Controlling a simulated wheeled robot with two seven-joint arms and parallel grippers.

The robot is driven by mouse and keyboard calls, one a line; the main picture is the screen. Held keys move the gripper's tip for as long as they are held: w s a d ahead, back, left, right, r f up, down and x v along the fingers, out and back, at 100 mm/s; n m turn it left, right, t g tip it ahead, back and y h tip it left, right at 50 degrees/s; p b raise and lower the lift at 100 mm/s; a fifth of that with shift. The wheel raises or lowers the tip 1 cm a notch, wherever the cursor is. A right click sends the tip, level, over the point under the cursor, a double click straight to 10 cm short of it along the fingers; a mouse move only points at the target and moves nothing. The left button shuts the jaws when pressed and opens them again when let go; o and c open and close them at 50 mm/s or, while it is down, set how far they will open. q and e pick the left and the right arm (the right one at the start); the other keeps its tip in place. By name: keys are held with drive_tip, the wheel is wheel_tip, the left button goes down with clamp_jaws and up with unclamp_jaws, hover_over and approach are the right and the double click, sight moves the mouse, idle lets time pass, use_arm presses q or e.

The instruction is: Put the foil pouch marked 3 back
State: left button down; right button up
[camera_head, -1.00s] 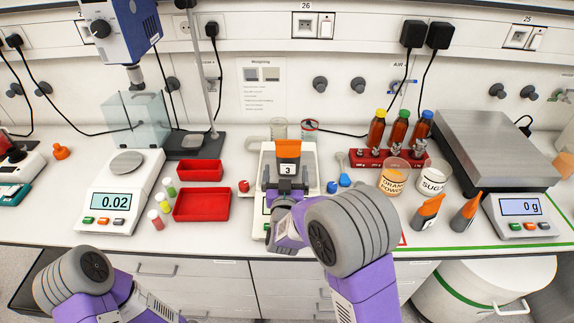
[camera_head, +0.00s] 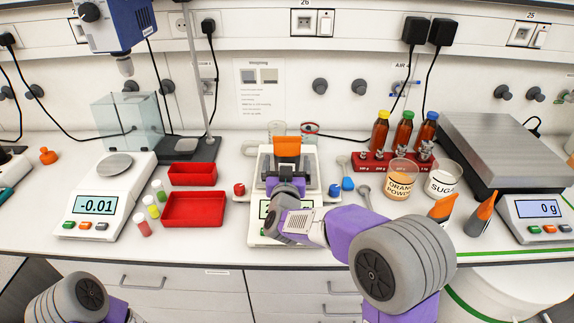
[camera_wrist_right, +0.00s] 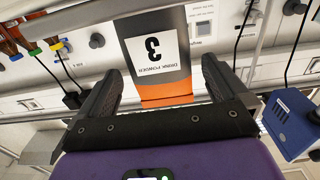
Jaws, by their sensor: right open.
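The foil pouch marked 3 (camera_head: 287,147) has an orange top and a dark grey body. It stands upright at the middle balance (camera_head: 255,226); in the head view my right gripper hides its lower part. My right gripper (camera_head: 286,186) is open in front of it. In the right wrist view the pouch (camera_wrist_right: 155,50), with its white label, shows upside down between the two spread fingers of the gripper (camera_wrist_right: 163,75). I cannot tell whether they touch it. My left gripper is out of view; only part of that arm shows at the lower left.
Two more orange-and-grey pouches (camera_head: 442,208) (camera_head: 483,214) stand right, near the orange powder cup (camera_head: 401,181) and sugar cup (camera_head: 442,182). A red bottle rack (camera_head: 368,161) is behind. Red trays (camera_head: 193,222) and small vials (camera_head: 151,207) are left. The right-hand scale (camera_head: 500,150) is bare.

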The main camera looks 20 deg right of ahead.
sight(287, 161)
drive_tip(key=shift+x, duration=1.75)
drive_tip(key=shift+f, duration=0.1)
